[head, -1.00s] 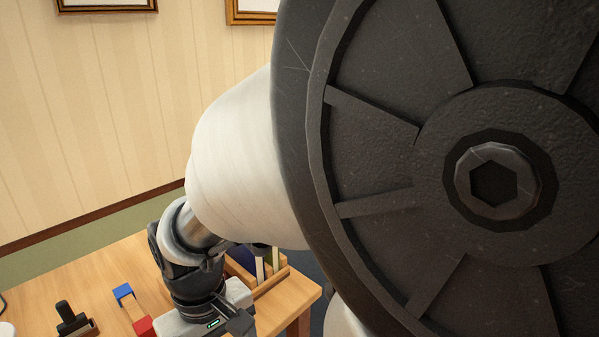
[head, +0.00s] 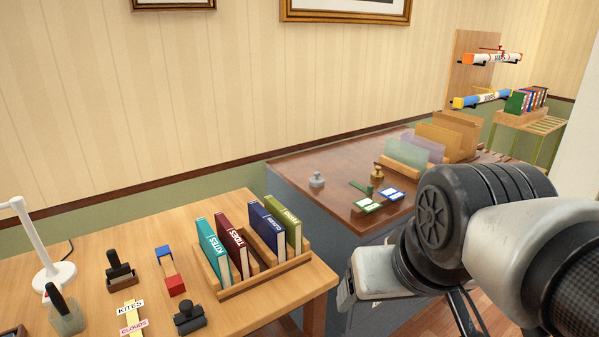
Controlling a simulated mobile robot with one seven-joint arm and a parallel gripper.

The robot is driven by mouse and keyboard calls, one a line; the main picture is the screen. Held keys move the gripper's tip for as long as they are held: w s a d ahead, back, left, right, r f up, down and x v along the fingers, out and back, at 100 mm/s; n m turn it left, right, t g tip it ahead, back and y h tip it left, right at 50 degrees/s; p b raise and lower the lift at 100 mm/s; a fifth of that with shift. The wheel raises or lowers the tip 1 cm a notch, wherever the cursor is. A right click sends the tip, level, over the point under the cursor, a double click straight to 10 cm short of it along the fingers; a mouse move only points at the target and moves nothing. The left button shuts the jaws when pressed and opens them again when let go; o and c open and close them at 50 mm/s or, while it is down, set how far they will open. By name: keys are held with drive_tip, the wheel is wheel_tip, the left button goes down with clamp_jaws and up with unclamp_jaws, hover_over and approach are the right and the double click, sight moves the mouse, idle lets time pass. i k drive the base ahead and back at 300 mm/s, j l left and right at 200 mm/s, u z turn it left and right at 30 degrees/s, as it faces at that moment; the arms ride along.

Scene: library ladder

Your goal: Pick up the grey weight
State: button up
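The grey weight (head: 316,180) is a small knobbed piece standing on the dark brown desk (head: 300,158), left of a brass weight (head: 377,176). Nothing covers it in the head view. My gripper (head: 346,295) is at the lower middle right, in front of the desk and nearer to me than the weight. It is clearly apart from the weight. Its fingers are small and partly hidden, so I cannot tell whether they are open or shut.
Green-and-white and blue-and-white cards (head: 391,194) lie on the desk, with upright folders (head: 445,140) behind. A wooden table (head: 90,250) at the left holds a book rack (head: 268,284), several stampers and a white lamp (head: 50,270). My arm fills the lower right.

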sight(316, 181)
drive_tip(key=i+l+u, duration=0.35)
drive_tip(key=l, duration=0.3)
drive_tip(key=i+l+u, duration=0.3)
drive_tip(key=l, duration=0.45)
drive_tip(key=i+l+u, duration=0.2)
drive_tip(key=l, duration=0.2)
drive_tip(key=i+l+u, duration=0.15)
drive_tip(key=l, duration=0.25)
